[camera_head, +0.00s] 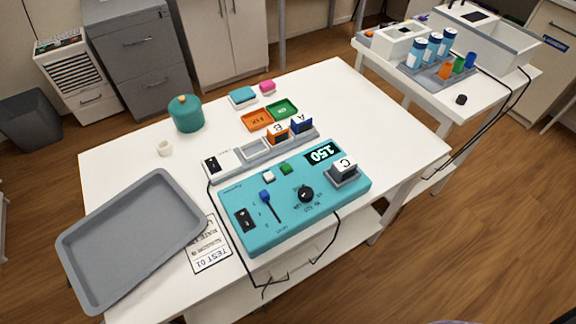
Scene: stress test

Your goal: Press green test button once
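The green test button (286,169) is a small green square on the upper part of a teal test box (290,224), beside a white square button (268,177). The box also carries a display (322,153) reading 150, a black knob (306,194), a blue-tipped lever (265,196), a black rocker switch (245,220) and a block marked C (344,169) in a grey holder. Whether the green button is pressed in cannot be told. Neither of my grippers shows in the head view.
A grey tray (72,246) lies at the table's left, next to a printed card (209,254). Behind the box stand a strip with blocks B (278,135) and A (301,124), orange and green trays, and a teal pot (186,114). Black cables hang off the front edge. The table's right side is clear.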

